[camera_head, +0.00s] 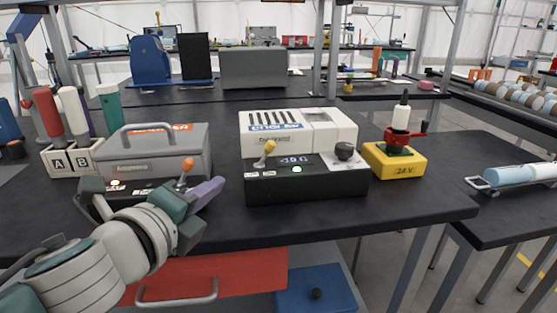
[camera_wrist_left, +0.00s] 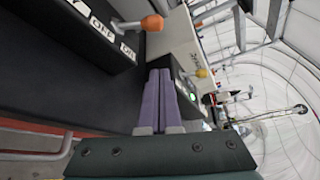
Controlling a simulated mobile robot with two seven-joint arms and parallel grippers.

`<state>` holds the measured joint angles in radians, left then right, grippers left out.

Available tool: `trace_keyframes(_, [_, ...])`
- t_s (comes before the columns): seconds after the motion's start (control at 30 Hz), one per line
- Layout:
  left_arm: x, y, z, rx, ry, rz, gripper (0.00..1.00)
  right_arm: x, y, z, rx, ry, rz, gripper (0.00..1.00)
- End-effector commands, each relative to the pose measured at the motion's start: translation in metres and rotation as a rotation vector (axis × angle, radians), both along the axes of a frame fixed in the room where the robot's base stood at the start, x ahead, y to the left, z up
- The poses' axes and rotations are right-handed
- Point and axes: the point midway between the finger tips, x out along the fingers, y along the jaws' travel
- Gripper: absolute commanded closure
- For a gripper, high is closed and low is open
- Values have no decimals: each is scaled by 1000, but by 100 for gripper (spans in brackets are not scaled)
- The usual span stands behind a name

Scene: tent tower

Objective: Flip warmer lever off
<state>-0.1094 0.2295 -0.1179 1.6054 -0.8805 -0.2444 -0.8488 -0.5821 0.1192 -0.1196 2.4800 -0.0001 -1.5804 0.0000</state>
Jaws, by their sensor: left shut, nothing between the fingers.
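OFF and ON labels (camera_wrist_left: 115,38) are beside the lever there. I cannot tell which label it leans to. My left gripper (camera_head: 215,187) has purple fingers, shut and empty, just right of the knob and apart from it in the left wrist view (camera_wrist_left: 160,98). My right gripper is out of view.
A black and white device (camera_head: 300,140) with a yellow-knobbed lever (camera_head: 265,153) stands close right of my left gripper. A yellow box (camera_head: 394,160) is farther right. A block with A and B handles (camera_head: 72,160) stands left. Bench front edge is below.

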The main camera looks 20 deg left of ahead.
Motion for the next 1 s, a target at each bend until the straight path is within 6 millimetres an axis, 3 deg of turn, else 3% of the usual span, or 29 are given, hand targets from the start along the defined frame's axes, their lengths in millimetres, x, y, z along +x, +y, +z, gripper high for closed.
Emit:
trace_keyframes(0.1, [24, 3, -6, 0, -3, 1, 100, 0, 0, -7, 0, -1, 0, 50])
trace_keyframes(0.2, [16, 18, 6, 3, 2, 1, 100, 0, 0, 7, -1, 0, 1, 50])
trace_keyframes(0.4, [9, 33, 12, 1, 1, 0, 100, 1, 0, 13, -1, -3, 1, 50])
trace_keyframes(1.0, [8, 37, 11, -19, -11, 0, 100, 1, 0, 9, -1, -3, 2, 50])
